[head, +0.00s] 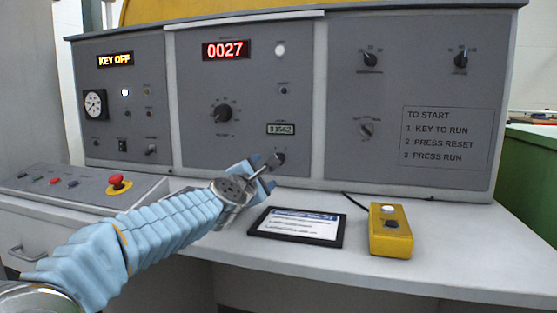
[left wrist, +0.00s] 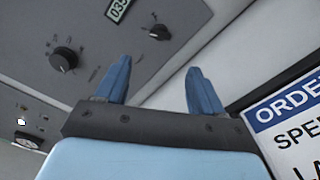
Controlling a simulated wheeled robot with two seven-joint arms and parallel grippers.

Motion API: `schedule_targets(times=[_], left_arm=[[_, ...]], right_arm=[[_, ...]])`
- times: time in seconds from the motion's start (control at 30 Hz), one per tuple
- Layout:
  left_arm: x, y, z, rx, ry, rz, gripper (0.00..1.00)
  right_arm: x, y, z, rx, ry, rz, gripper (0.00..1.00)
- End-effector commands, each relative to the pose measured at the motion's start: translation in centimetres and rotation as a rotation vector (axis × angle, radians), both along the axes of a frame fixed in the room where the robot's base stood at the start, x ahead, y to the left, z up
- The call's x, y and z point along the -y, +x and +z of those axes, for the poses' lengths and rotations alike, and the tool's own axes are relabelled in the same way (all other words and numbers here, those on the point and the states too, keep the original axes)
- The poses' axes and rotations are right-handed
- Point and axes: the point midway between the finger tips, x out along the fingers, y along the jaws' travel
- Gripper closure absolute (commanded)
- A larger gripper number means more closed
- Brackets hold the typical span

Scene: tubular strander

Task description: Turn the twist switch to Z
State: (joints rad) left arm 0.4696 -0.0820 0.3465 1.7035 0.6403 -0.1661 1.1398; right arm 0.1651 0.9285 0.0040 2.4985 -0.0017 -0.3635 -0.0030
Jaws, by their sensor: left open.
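My left gripper (head: 264,162) is close in front of the panel beside this knob. In the left wrist view its blue fingers (left wrist: 160,70) are apart and empty, with the knob beyond their tips. My right gripper is not in view.
A larger black dial (head: 222,112) sits up and left on the same panel. A framed order card (head: 297,226) and a yellow button box (head: 390,232) lie on the desk.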

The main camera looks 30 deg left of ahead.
Motion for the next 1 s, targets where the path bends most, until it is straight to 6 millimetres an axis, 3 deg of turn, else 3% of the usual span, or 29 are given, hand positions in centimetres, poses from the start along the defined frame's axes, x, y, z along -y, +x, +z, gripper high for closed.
schedule_targets(times=[0.5,0.7,1.0], left_arm=[[-2.5,10.5,0.3,-0.001,-0.001,-0.001,0.32],[-3.0,12.2,0.1,0.0,0.0,0.001,0.32],[-3.0,12.4,0.0,-0.001,0.001,0.001,0.32]], right_arm=[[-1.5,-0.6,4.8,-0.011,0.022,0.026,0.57],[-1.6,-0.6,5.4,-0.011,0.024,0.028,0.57],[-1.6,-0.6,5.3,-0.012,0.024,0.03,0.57]])
